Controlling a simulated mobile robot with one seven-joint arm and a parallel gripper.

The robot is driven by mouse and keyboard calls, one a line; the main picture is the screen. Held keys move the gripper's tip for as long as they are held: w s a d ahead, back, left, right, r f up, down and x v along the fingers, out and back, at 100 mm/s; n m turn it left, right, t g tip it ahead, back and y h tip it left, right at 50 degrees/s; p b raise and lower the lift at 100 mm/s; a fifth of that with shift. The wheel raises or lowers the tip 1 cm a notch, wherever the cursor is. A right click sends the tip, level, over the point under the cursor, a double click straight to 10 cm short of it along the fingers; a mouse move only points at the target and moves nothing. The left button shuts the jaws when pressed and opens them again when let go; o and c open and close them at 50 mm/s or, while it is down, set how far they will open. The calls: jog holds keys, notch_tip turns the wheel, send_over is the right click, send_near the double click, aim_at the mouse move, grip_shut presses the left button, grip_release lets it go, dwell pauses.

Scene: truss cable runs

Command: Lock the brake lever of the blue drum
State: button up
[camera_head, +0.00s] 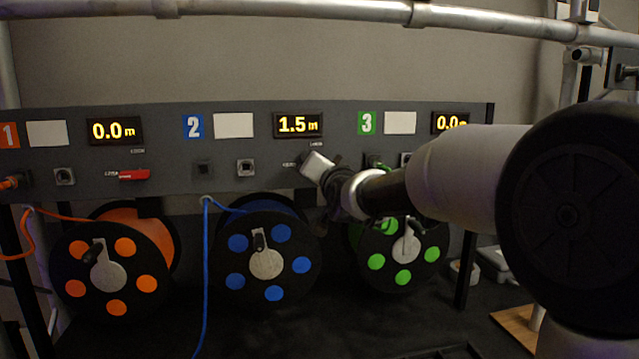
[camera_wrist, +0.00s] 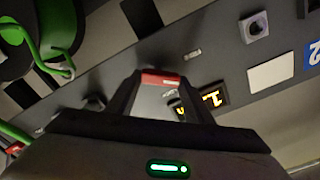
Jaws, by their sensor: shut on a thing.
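The blue drum (camera_head: 267,262) hangs below panel number 2 (camera_head: 193,126), with a display (camera_head: 298,125) reading 1.5 m. My gripper (camera_head: 318,170) is at the panel, below and right of that display. In the wrist view my gripper (camera_wrist: 162,88) has its two fingers closed around the red brake lever (camera_wrist: 160,78), whose red end shows between the fingertips. In the head view this lever is hidden by my gripper and wrist, so I cannot tell its exact angle. Small labels beside it are too small to read.
The orange drum (camera_head: 115,262) is at left; its red lever (camera_head: 134,175) lies about level. The green drum (camera_head: 402,250) is at right, partly behind my arm. A blue cable (camera_head: 206,270) hangs left of the blue drum. A metal truss pipe (camera_head: 300,12) runs overhead.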

jog(key=m+b, duration=0.6)
jog(key=b, duration=0.1)
jog(key=shift+d+f+m, duration=0.15)
jog(key=shift+f+m, duration=0.15)
jog(key=m+b, duration=0.3)
jog(key=m, duration=0.1)
jog(key=shift+r, duration=0.15)
jog(key=shift+m, duration=0.3)
jog(key=o, duration=1)
jog(key=shift+o, duration=0.2)
jog(key=shift+d, duration=0.1)
